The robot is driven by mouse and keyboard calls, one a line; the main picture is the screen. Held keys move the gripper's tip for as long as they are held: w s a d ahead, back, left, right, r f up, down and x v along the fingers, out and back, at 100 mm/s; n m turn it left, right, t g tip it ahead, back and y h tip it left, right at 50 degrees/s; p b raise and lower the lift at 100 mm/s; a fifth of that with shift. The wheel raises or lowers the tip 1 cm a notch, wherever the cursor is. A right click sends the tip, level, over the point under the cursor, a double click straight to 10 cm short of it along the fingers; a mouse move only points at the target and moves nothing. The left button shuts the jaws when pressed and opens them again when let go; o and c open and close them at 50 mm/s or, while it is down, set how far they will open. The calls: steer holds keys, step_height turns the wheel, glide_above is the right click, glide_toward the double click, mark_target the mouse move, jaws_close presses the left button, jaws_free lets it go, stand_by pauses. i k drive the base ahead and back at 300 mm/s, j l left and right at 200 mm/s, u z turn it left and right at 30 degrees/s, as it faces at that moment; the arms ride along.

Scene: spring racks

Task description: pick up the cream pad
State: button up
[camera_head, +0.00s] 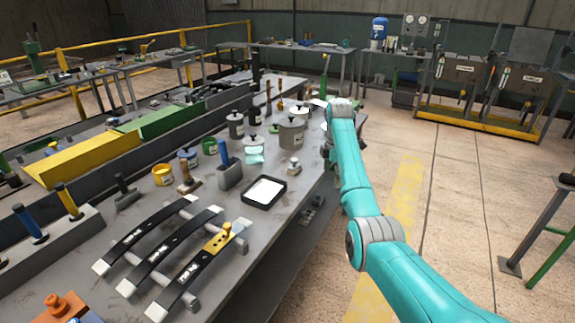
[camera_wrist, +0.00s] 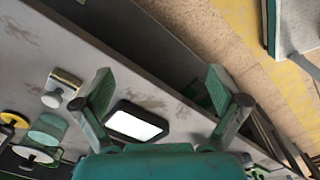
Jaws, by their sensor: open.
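A pale cream-white pad (camera_head: 265,191) lies flat in a shallow black tray (camera_head: 250,204) on the grey bench, near its right edge. In the wrist view the pad (camera_wrist: 134,126) shows between my fingers, lower than the fingertips, with the tray's black rim around it. My gripper (camera_wrist: 158,76) is open, with its two fingers spread wide and nothing between them. It looks down from above the bench; its exact height over the pad is hard to tell. In the head view my gripper is hidden behind my arm.
Black leaf springs (camera_head: 172,256) lie in front.

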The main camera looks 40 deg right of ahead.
mark_target(293, 170)
steer(key=i+j, duration=0.1)
steer(key=i, duration=0.45)
steer(key=i+j, duration=0.1)
steer(key=i, duration=0.45)
